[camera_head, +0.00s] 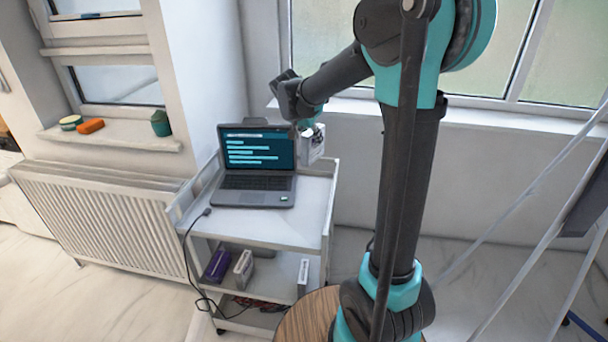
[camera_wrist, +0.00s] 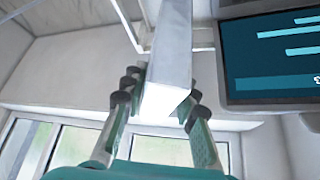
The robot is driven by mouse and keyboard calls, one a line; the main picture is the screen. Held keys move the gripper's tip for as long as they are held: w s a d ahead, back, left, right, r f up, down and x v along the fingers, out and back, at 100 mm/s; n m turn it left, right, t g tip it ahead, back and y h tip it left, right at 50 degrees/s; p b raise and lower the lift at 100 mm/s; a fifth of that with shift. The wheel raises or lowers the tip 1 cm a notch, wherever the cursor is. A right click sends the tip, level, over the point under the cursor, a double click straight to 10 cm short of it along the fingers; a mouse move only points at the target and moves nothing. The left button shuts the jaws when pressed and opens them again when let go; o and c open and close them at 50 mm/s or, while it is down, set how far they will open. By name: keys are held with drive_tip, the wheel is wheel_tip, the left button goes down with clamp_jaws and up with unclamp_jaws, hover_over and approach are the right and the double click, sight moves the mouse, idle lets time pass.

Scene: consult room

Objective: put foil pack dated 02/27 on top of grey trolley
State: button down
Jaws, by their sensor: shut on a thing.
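The grey trolley (camera_head: 305,215) stands below the window, with a top tray and lower shelves. My gripper (camera_head: 308,130) is above the back right part of its top. It is shut on a pale, box-shaped pack (camera_head: 313,148), which hangs down beside the laptop's right edge. In the wrist view, the fingers (camera_wrist: 160,98) pinch the pale silver-white pack (camera_wrist: 170,55) from both sides. No date is readable on it, and I cannot tell whether its lower end touches the trolley top.
An open laptop (camera_head: 257,182) takes up the left and middle of the trolley top; the front right is bare. A purple box (camera_head: 216,266) and white boxes (camera_head: 243,270) stand on the shelf below. A radiator (camera_head: 105,225) is at left, a round wooden stool (camera_head: 300,322) in front.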

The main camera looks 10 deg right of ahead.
sight(304, 157)
wheel_tip(304, 157, down, 13)
drive_tip(key=shift+f, duration=0.2)
idle(0.3)
drive_tip(key=shift+f, duration=0.1)
drive_tip(key=c, duration=1.2)
unclamp_jaws()
drive_tip(key=v, duration=1.2)
